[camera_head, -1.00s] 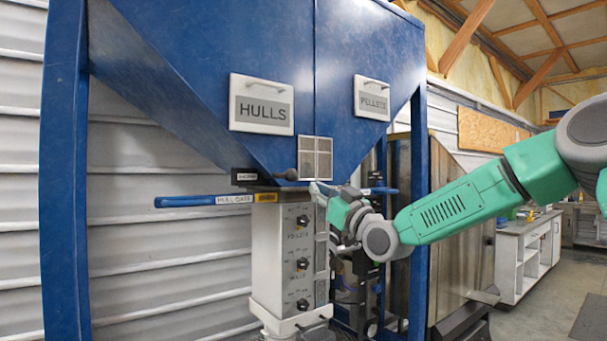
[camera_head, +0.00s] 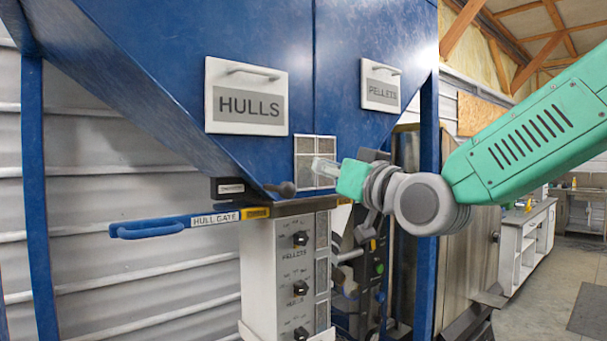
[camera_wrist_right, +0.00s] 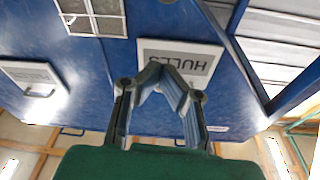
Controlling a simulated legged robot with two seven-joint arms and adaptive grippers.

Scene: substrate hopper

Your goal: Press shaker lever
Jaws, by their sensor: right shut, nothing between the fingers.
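The shaker lever (camera_head: 284,188), a short dark handle with a rounded knob, sticks out at the bottom of the blue hopper (camera_head: 270,50). A small black label box (camera_head: 227,188) sits at its left; its print is too small to read surely. My right gripper (camera_head: 322,168) is a little right of and above the lever's knob, in front of a grey mesh panel, and looks apart from the lever. In the right wrist view the right gripper's fingers (camera_wrist_right: 160,78) are shut and empty before the blue hopper wall; the lever does not show there. My left gripper is not in view.
A blue hull gate handle (camera_head: 175,225) juts left below the lever. A grey control box (camera_head: 288,270) with several black knobs stands underneath. The HULLS panel (camera_head: 246,96) and PELLETS panel (camera_head: 380,86) are above. A blue post (camera_head: 36,190) stands at the left.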

